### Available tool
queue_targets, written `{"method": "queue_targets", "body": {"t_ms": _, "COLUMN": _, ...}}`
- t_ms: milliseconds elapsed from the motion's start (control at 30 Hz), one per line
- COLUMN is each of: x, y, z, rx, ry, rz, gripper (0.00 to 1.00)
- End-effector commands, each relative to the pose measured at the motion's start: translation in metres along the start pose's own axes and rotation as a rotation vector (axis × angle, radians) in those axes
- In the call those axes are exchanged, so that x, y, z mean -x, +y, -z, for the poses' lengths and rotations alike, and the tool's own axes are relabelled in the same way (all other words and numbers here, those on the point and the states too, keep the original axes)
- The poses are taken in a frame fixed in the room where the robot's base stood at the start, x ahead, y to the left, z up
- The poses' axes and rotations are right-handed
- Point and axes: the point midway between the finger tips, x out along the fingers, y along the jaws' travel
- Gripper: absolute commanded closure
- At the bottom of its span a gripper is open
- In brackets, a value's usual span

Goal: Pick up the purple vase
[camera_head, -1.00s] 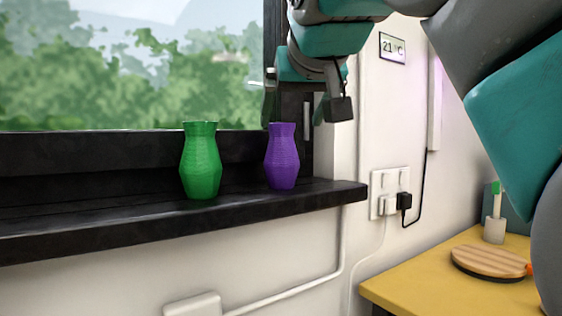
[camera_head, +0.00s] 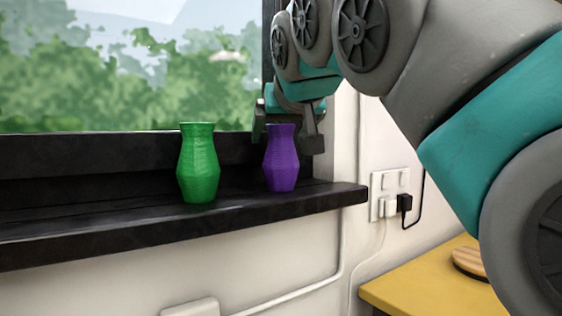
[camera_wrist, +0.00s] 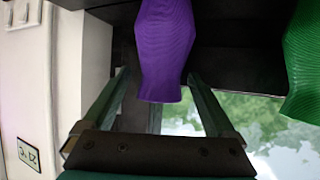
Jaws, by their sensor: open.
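The purple vase (camera_head: 281,160) stands upright on the dark window sill, near its right end. In the wrist view the vase (camera_wrist: 163,50) appears upside down, ahead of my gripper and between the lines of its two fingers. My gripper (camera_head: 290,137) is open at the height of the vase's upper part, one finger to each side of its neck in the head view. In the wrist view my gripper (camera_wrist: 160,75) has nothing between its pads that I can see as held. Whether a finger touches the vase I cannot tell.
A green vase (camera_head: 198,163) stands on the sill (camera_head: 110,222) to the left, a short gap away. The window frame and wall are close behind and to the right. A socket panel (camera_head: 389,193) and a yellow table (camera_head: 425,282) are at the lower right.

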Motion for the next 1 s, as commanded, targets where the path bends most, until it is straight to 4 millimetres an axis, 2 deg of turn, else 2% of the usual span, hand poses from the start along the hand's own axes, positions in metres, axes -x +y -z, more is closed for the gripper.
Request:
{"method": "queue_targets", "body": {"t_ms": 233, "x": -0.0014, "y": 0.0, "z": 0.0009, "rx": 0.0, "ry": 0.003, "rz": 0.0, "gripper": 0.1}}
{"method": "queue_targets", "body": {"t_ms": 1000, "x": -0.0009, "y": -0.0002, "z": 0.0012, "rx": 0.0, "ry": 0.004, "rz": 0.001, "gripper": 0.96}}
